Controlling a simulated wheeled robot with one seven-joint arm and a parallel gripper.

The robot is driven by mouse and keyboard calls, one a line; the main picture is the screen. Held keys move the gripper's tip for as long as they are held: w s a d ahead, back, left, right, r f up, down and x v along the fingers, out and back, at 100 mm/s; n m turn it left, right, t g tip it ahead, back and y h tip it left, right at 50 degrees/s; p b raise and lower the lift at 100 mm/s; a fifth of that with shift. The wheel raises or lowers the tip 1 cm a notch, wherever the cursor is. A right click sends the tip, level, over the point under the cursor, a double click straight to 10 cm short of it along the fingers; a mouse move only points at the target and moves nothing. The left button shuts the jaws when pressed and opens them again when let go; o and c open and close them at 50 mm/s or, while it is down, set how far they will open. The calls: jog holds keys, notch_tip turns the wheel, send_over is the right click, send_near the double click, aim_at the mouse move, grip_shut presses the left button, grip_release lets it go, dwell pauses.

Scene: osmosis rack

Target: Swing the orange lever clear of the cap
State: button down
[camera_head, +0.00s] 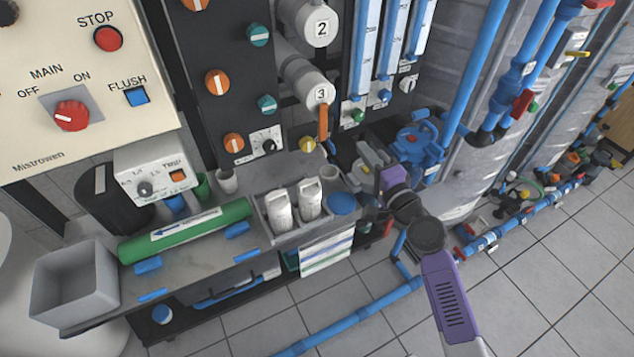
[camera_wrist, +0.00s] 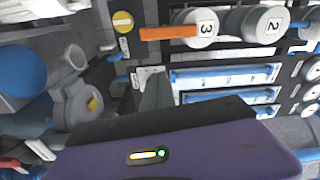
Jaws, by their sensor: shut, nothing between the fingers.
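The orange lever (camera_head: 323,122) hangs straight down at the cap marked 3 (camera_head: 320,94). Its upper end overlaps the lower part of the cap's face. In the wrist view the lever (camera_wrist: 168,32) lies level, its right end against the cap (camera_wrist: 205,29); the picture is turned sideways there. In the wrist view my purple gripper body fills the bottom, and the grey finger part (camera_wrist: 150,92) shows below the lever.
A second cap marked 2 (camera_head: 321,28) sits above. Blue flow tubes (camera_head: 364,50) stand right of the caps. A yellow knob (camera_head: 307,144) is just left of the lever's lower end. A blue pump housing (camera_head: 418,145) is right of my gripper. A bench holds white bottles (camera_head: 280,208).

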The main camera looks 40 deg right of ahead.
jog(key=shift+m+y, duration=0.4)
jog(key=shift+y, duration=0.3)
jog(key=shift+w+a+f+p, duration=0.35)
jog(key=shift+w+a, duration=0.25)
jog(key=shift+w, duration=1.15)
jog(key=shift+w+a+f+p, duration=0.3)
jog(key=shift+w+a, duration=0.25)
jog(key=shift+w, duration=1.2)
jog(key=shift+w+a+f+p, duration=0.25)
jog(key=shift+w+a+f, duration=0.25)
jog(key=shift+w, duration=1.25)
jog(key=shift+w+a+r+p, duration=0.2)
jog(key=shift+a+r+p, duration=0.35)
jog(key=shift+a, duration=0.2)
jog(key=shift+w+a+r+p, duration=0.2)
jog(key=shift+a+r+p, duration=0.25)
jog(key=shift+a+p, duration=0.25)
send_near(321, 139)
jog(key=a, duration=0.1)
jog(key=a+r, duration=0.1)
jog(key=w+a, duration=0.1)
jog(key=shift+w+r, duration=0.1)
jog(key=shift+r, duration=0.15)
